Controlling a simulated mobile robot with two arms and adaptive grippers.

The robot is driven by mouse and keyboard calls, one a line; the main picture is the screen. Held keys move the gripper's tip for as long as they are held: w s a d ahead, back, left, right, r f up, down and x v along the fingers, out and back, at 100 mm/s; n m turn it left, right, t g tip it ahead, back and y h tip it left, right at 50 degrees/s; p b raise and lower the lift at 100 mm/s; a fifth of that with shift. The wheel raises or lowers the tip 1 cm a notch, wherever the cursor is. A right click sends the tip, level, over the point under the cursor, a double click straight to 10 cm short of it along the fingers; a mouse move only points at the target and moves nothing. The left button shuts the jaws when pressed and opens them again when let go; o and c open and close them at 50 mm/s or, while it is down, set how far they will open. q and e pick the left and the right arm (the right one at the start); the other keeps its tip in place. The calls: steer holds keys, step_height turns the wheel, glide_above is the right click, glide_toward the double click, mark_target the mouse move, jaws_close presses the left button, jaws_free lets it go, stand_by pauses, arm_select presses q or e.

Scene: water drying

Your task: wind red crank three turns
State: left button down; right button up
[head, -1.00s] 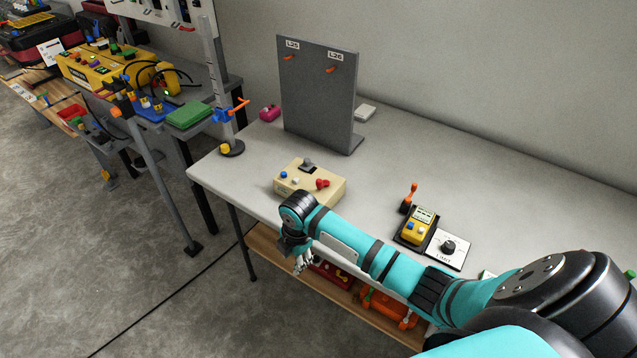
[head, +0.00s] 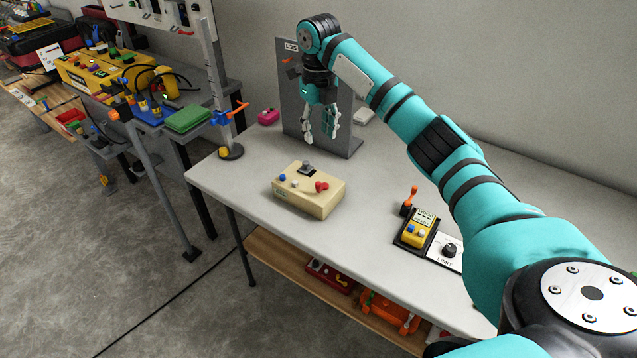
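A beige control box (head: 304,201) stands on the grey-white table. It carries a small red part (head: 321,186) with a rounded end on its right side, which looks like the red crank. A grey lever, a blue button and a white button also show on its top. My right gripper (head: 320,134) hangs with its fingers downward, above and behind the box, in front of the grey panel. Its fingers are apart and nothing shows between them. It does not touch the box. My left gripper is out of view.
The grey upright panel (head: 291,98) stands at the back of the table (head: 380,180), partly hidden by my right arm. A yellow device (head: 419,229) with an orange lever and a dial plate (head: 444,252) are to the right. A ruler stand (head: 219,85) is at the left.

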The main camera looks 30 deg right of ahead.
mark_target(318, 183)
step_height(318, 183, down, 17)
steer(key=shift+f+p, duration=0.2)
steer(key=shift+p, duration=0.6)
jaws_close()
